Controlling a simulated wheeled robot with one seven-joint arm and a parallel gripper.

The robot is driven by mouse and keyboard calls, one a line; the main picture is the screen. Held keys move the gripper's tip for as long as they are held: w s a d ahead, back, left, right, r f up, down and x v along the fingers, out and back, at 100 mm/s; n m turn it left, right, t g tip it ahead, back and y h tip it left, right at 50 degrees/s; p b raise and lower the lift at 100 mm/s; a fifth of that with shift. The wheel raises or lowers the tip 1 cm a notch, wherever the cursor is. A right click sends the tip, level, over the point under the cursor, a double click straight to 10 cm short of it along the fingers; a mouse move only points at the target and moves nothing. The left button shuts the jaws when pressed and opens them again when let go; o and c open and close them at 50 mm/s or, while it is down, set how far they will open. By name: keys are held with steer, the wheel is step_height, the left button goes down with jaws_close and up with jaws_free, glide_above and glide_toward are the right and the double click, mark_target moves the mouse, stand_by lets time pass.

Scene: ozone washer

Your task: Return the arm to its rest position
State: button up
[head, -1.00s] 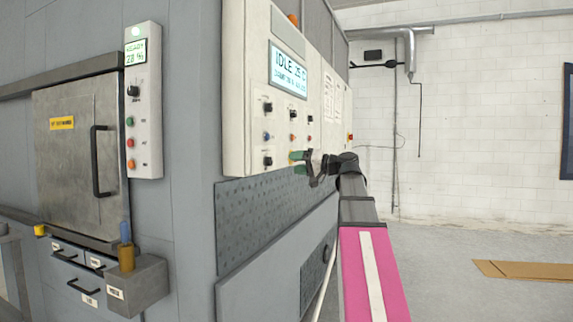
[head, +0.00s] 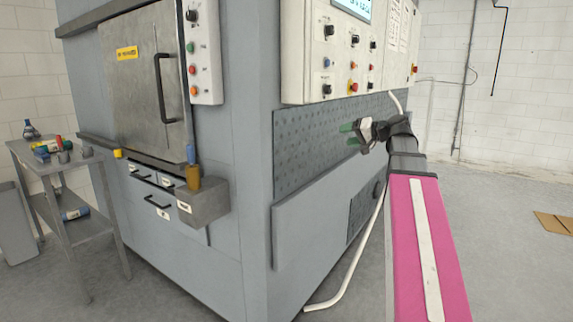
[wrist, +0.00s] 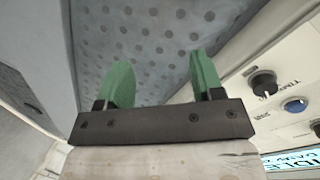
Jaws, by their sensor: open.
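My gripper (head: 349,134) is open and empty in the head view, with green fingertips. It is in front of the perforated grey panel (head: 300,150), below the white control panel. In the wrist view, the two green fingers of my gripper (wrist: 160,82) stand apart with nothing between them. The perforated panel (wrist: 150,30) fills the view behind them. My arm with its pink link (head: 425,245) reaches forward from the lower right.
The white control panel (head: 300,55) has several knobs and buttons; it shows at the right in the wrist view (wrist: 285,110). A chamber door (head: 140,95) and a grey box (head: 212,207) are left. A metal table (head: 40,165) stands far left.

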steer(key=s+a+f+m+g+h, duration=0.1)
steer(key=s+a+f+g+h, duration=0.15)
steer(key=f, duration=1.15)
steer(key=s+a+f+g+h, duration=0.1)
steer(key=a+f+g+h, duration=0.15)
steer(key=f, duration=1.25)
steer(key=s+f+g+h, duration=0.2)
steer(key=s+f, duration=0.5)
steer(key=f, duration=0.4)
steer(key=s+a+f+n+g+h, duration=0.1)
steer(key=s+f+g+h, duration=0.1)
steer(key=s+f+h, duration=0.2)
steer(key=s+f, duration=0.3)
steer(key=f, duration=0.4)
steer(key=shift+s+f+h, duration=0.35)
steer(key=shift+f+h, duration=0.05)
steer(key=shift+a, duration=0.1)
